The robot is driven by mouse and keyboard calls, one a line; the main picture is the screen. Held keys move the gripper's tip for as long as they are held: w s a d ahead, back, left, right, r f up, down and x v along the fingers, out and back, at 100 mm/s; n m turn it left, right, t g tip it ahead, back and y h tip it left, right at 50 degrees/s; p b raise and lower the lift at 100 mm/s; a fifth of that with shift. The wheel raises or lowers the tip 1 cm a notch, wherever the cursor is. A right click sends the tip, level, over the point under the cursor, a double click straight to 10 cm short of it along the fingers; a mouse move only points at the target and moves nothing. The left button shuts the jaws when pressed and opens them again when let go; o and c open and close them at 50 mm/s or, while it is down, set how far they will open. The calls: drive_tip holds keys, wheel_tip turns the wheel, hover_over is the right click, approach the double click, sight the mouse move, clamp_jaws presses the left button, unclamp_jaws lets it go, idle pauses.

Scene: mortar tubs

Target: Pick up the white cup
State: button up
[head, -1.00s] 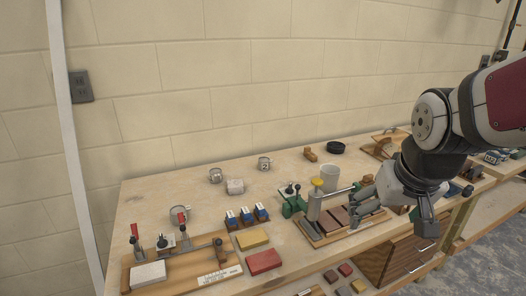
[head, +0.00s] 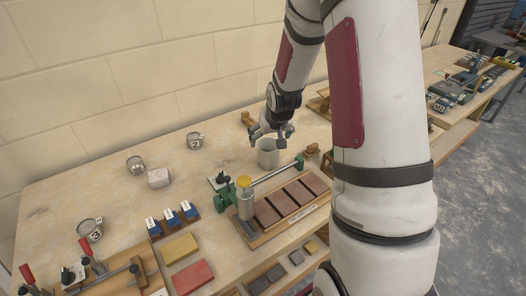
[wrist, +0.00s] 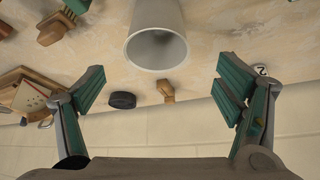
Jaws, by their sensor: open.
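The white cup (head: 267,156) stands upright on the workbench, near its back half. In the wrist view the white cup (wrist: 156,38) shows at the top middle, with its open rim toward the camera. My gripper (head: 270,136) is just above and behind the cup in the head view. In the wrist view my gripper (wrist: 165,88) has its two green-padded fingers spread wide, with the gap between them empty. The cup lies ahead of the gap, and the fingers do not appear to touch it.
A green clamp fixture (head: 228,200) with brown blocks stands in front of the cup. A wooden piece (head: 248,119) lies behind. The bench's back left is mostly clear.

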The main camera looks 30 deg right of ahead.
approach(267, 150)
drive_tip(key=f, duration=0.1)
drive_tip(key=w+f, duration=0.1)
drive_tip(key=shift+w+a+f, duration=0.1)
drive_tip(key=shift+f, duration=0.25)
drive_tip(key=shift+w+f, duration=0.1)
drive_tip(key=shift+f, duration=0.35)
drive_tip(key=shift+p+x, duration=0.3)
drive_tip(key=shift+x, duration=1.8)
drive_tip(key=c, duration=1.1)
